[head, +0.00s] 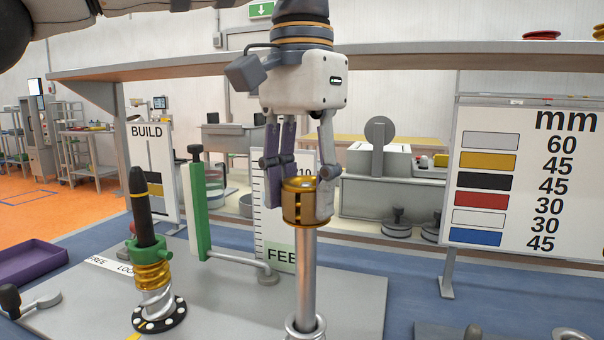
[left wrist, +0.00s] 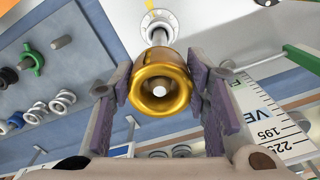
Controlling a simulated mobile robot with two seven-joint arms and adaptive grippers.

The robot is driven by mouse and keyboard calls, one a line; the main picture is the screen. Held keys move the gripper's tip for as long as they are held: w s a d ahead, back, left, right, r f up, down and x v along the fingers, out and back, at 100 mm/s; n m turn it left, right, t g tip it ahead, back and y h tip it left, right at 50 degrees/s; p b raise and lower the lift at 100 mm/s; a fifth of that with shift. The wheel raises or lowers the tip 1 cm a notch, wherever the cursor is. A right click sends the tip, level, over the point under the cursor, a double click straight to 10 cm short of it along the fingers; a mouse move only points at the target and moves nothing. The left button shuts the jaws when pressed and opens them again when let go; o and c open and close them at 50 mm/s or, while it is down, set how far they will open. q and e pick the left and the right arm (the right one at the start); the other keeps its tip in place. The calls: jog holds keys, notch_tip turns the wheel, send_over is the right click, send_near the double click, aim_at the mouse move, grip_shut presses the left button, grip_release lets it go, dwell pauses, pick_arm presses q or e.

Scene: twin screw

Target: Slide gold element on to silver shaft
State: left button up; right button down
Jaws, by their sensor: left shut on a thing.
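The gold element (head: 306,208) is a short ring-like cylinder. My left gripper (head: 303,172) points down and is shut on it, with purple pads on both sides in the left wrist view (left wrist: 165,98). The silver shaft (head: 306,265) stands upright directly below the gold element, in line with it. In the left wrist view the gold element (left wrist: 160,75) hides part of the shaft (left wrist: 158,37), and a pale round spot shows in its bore. I cannot tell how far the shaft reaches inside. My right gripper is not in view.
A second shaft with a black tip (head: 140,200), green collar and gold and silver elements stands at the left. A green and white post (head: 196,212) and a measuring scale are close behind the gripper. A purple tray (head: 30,262) lies far left. A size chart (head: 525,185) stands right.

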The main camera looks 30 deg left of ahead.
aim_at(301, 248)
pick_arm(q)
jog(key=shift+f, duration=3.75)
jog(key=o, duration=1.5)
jog(key=shift+c, duration=0.2)
notch_tip(301, 248, up, 12)
jog(key=shift+s, duration=0.1)
